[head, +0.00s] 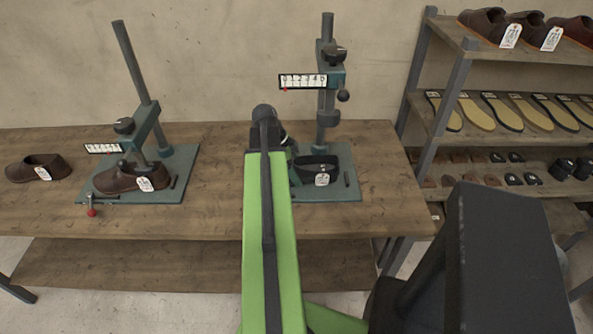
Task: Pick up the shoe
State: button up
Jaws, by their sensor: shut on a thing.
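A black shoe (318,163) with a white tag is at the base plate of the right stitcher (327,115). Its left end is hidden behind my arm. My gripper (289,146) is mostly hidden behind the end of my green arm, at the shoe's left end, and is shut on the shoe. Whether the shoe touches the plate cannot be told. A brown shoe (120,179) with a tag sits on the base plate of the left stitcher (150,120). Another tagged brown shoe (38,167) lies on the table at the far left.
The wooden table (215,215) is bare between the two stitchers and along its front. A rack (455,90) at the right holds brown shoes, several insoles (502,111) and small dark pieces. My dark arm link covers the lower right.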

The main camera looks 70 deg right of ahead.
aim_at(296, 161)
jog(key=shift+c, duration=1.2)
jog(key=shift+r+p, duration=0.45)
notch_tip(296, 161, up, 3)
jog(key=p, duration=0.3)
jog(key=w+a, duration=0.2)
jog(key=w, duration=0.3)
jog(key=w+a, duration=0.2)
jog(key=w, duration=0.4)
jog(key=w+a, duration=0.2)
jog(key=w, duration=0.3)
jog(key=shift+w+a+f, duration=0.2)
jog(key=shift+w+a, duration=0.05)
jog(key=shift+w, duration=0.15)
jog(key=shift+r, duration=0.45)
jog(key=shift+s, duration=0.15)
